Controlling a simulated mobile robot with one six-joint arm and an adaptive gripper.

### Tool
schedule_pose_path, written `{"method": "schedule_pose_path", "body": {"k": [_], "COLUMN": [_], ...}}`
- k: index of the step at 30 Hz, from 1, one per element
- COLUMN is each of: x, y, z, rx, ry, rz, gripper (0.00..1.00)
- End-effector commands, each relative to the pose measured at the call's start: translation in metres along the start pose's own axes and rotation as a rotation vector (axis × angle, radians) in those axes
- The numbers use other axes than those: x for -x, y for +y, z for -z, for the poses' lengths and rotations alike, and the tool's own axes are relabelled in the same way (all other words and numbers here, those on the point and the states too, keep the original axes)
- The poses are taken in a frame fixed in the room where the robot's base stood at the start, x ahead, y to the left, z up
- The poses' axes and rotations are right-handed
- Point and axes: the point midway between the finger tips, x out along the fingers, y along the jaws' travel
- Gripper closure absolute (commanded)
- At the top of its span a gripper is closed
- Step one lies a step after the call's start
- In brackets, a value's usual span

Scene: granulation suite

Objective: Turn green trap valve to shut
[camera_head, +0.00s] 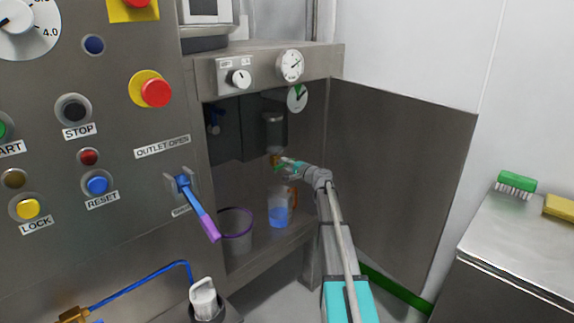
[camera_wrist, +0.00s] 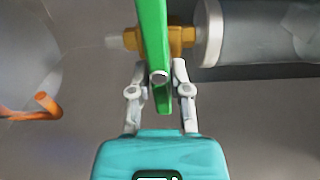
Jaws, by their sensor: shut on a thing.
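The green trap valve handle (camera_wrist: 152,32) fills the top middle of the wrist view, crossing a brass valve body (camera_wrist: 181,40). A grey cylinder joins the brass body on the right. My gripper (camera_wrist: 160,80) has its two fingers on either side of the green handle and is shut on it. In the head view my gripper (camera_head: 285,164) reaches into the recessed bay, below a dark grey cylinder (camera_head: 274,130). The handle is small and partly hidden there.
A beaker with blue liquid (camera_head: 278,212) and a purple-rimmed container (camera_head: 236,232) stand on the bay floor below my gripper. An open metal door (camera_head: 400,165) is to the right of my arm. A purple-ended blue lever (camera_head: 199,207) sticks out from the panel at left.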

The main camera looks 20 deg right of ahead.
Motion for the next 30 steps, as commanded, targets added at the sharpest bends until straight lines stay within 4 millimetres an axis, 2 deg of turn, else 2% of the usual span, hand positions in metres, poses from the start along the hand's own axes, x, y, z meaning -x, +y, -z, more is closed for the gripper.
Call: {"method": "schedule_pose_path", "body": {"k": [1,2,6,7,20,26,30], "x": [0.002,0.002,0.002,0.001,0.002,0.014,0.032], "y": [0.002,0.002,0.001,0.001,0.000,0.000,0.000], "z": [-0.004,-0.004,-0.004,-0.004,-0.002,-0.002,-0.002], "rx": [0.005,0.005,0.004,0.004,0.002,0.002,0.002], "ry": [-0.008,-0.008,-0.006,-0.006,-0.002,-0.001,-0.002], "rz": [-0.004,-0.004,-0.003,-0.003,-0.001,-0.001,-0.001], "gripper": [1.00,0.72,0.46,0.42,0.42,0.42,0.42]}}
